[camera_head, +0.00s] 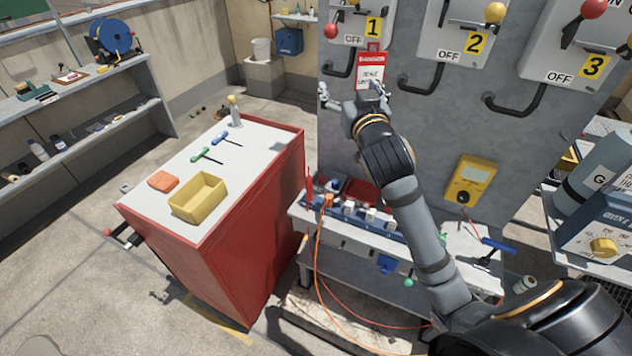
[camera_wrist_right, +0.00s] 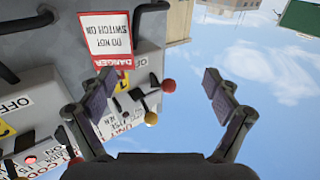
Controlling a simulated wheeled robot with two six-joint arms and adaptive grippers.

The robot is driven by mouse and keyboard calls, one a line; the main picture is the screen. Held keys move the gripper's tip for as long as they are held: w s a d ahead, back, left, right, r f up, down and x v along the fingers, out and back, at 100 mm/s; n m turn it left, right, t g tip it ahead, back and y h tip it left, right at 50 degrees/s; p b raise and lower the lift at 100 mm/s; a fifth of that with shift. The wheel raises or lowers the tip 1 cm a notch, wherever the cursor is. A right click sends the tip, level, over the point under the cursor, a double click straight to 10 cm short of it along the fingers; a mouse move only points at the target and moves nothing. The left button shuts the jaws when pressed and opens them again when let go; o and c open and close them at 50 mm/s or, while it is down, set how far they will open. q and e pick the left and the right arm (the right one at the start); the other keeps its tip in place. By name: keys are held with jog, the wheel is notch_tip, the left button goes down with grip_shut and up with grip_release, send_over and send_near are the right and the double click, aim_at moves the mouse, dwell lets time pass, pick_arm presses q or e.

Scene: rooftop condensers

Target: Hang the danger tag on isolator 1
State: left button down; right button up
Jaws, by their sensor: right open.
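The danger tag (camera_head: 370,72), red and white, hangs upright against the front of isolator 1 (camera_head: 350,28), the grey box with the yellow 1 plate. Its red top overlaps the box's lower right part. I cannot tell what holds it there. In the right wrist view the tag (camera_wrist_right: 108,38) appears upside down, beside the left finger. My right gripper (camera_head: 351,93) is open just below and left of the tag, its right finger overlapping the tag's lower edge. Nothing is clamped between its fingers (camera_wrist_right: 158,80). My left gripper is out of view.
Isolator 2 (camera_head: 462,30) and isolator 3 (camera_head: 572,45) stand right of isolator 1 on the grey panel, with black cables below. A yellow meter (camera_head: 470,181) is lower down. A red cabinet (camera_head: 262,220) and a cluttered bench (camera_head: 345,238) stand below.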

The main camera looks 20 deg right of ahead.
jog(key=a+f+n+y+b, duration=0.2)
jog(key=f+b, duration=0.3)
jog(key=f, duration=0.6)
jog(key=a+f+n+y+b, duration=0.2)
jog(key=a+f+y+b, duration=0.2)
jog(key=f, duration=0.7)
jog(key=a+b, duration=0.1)
jog(key=b, duration=0.1)
jog(key=shift+a+b, duration=0.15)
jog(key=shift+b, duration=0.15)
